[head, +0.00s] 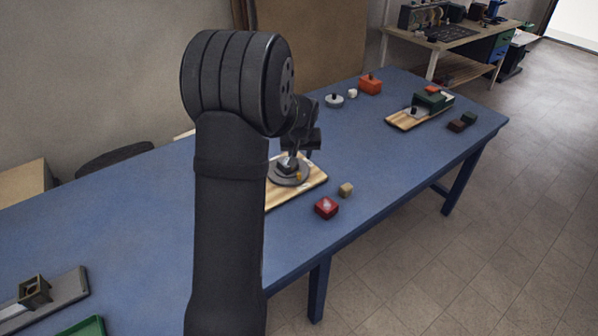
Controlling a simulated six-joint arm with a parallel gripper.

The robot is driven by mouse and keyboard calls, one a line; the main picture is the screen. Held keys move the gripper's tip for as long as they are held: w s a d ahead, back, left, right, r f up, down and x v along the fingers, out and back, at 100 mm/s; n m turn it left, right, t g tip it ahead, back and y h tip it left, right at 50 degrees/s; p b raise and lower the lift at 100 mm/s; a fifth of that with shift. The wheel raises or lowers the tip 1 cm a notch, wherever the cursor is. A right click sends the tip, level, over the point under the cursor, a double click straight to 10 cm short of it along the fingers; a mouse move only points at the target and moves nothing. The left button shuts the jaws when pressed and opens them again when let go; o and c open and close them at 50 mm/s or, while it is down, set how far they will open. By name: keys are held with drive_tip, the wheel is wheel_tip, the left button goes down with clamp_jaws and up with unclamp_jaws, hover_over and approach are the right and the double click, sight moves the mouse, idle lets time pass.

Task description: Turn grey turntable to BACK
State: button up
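The grey turntable (302,177) is a round disc on a pale wooden board (311,183), right of my arm near the middle of the blue table. A small yellowish mark shows on its near side. My gripper (290,160) points down over the middle of the disc, at or just above a dark hub there. The fingers are small and dark against it, so I cannot tell whether they are open, shut or touching. My own arm hides the left part of the board. No BACK label is readable.
A red block (326,207) and a tan cube (346,189) lie right of the board. Farther back are a grey knobbed disc (334,101), an orange box (370,86) and a second board (402,122) with a green box (432,98). Table (400,155) is clear between the boards.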

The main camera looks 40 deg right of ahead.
sight(299, 173)
drive_tip(key=x, duration=1.2)
drive_tip(key=shift+w+d+f, duration=0.1)
drive_tip(key=shift+w+f, duration=0.1)
drive_tip(key=shift+f, duration=0.05)
clamp_jaws()
